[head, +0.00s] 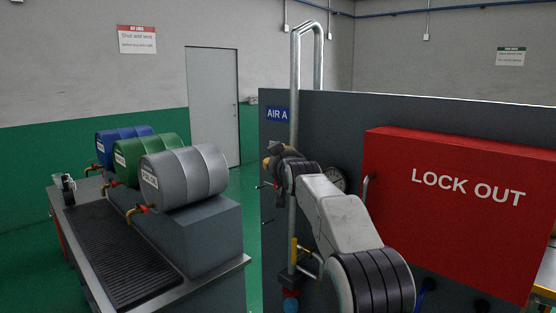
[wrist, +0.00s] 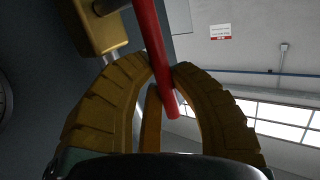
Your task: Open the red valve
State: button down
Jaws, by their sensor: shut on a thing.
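The red valve's handle (wrist: 152,32) is a red bar that runs down from the top of the wrist view between the two fingertips. Its lower end shows just past them. The brass-coloured valve body (wrist: 100,30) is at the upper left, beside the handle. My gripper (wrist: 166,72) is shut on the red handle, one curved yellow finger on each side. In the head view my gripper (head: 270,162) is at the vertical pipe (head: 294,110), below the AIR A sign. My arm and gripper hide most of the valve there.
A red LOCK OUT box (head: 455,210) is on the grey panel (head: 350,112), right of my arm. A gauge (head: 339,180) sits close behind the arm. A bench (head: 120,255) with blue, green and grey drums stands at the left. Green floor shows between bench and panel.

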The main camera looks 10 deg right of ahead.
jog(key=shift+r, duration=0.25)
jog(key=c, duration=1.4)
grip_release()
jog(key=shift+a, duration=0.1)
jog(key=o, duration=0.4)
jog(key=shift+f, duration=0.15)
jog(key=shift+c, duration=0.2)
jog(key=shift+s, duration=0.15)
jog(key=s+r, duration=0.1)
jog(key=s, duration=1)
jog(key=shift+s+r, duration=0.3)
jog(key=shift+s, duration=0.05)
